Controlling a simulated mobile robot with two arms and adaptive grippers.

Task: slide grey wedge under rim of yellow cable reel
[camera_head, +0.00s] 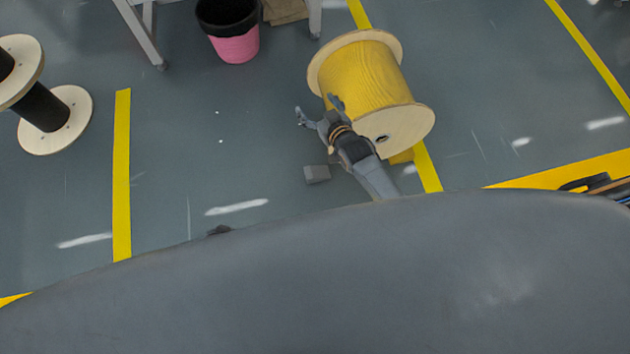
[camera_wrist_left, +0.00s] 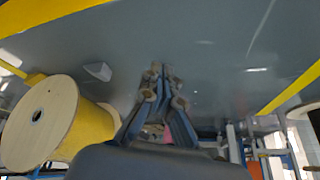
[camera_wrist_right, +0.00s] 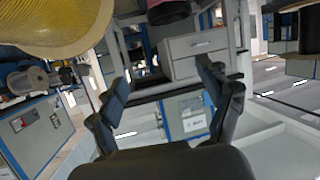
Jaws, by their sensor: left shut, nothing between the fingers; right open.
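The yellow cable reel (camera_head: 365,75) lies on the floor, with pale wooden flanges at both ends. It also shows in the left wrist view (camera_wrist_left: 92,127) and at the top left of the right wrist view (camera_wrist_right: 55,25). The grey wedge (camera_head: 317,174) is a small block on the floor, apart from the reel's near flange; the left wrist view shows it too (camera_wrist_left: 98,71). My right gripper (camera_head: 317,107) is open and empty beside the reel's left side; whether it touches is unclear. My left gripper (camera_wrist_left: 161,72) is shut and empty, with bare floor beyond its tips.
A dark cable reel (camera_head: 42,106) stands at the far left. A black and pink bin (camera_head: 236,48) is at the back beside a table leg (camera_head: 140,33). Yellow floor lines (camera_head: 122,170) cross the floor. The floor left of the wedge is clear.

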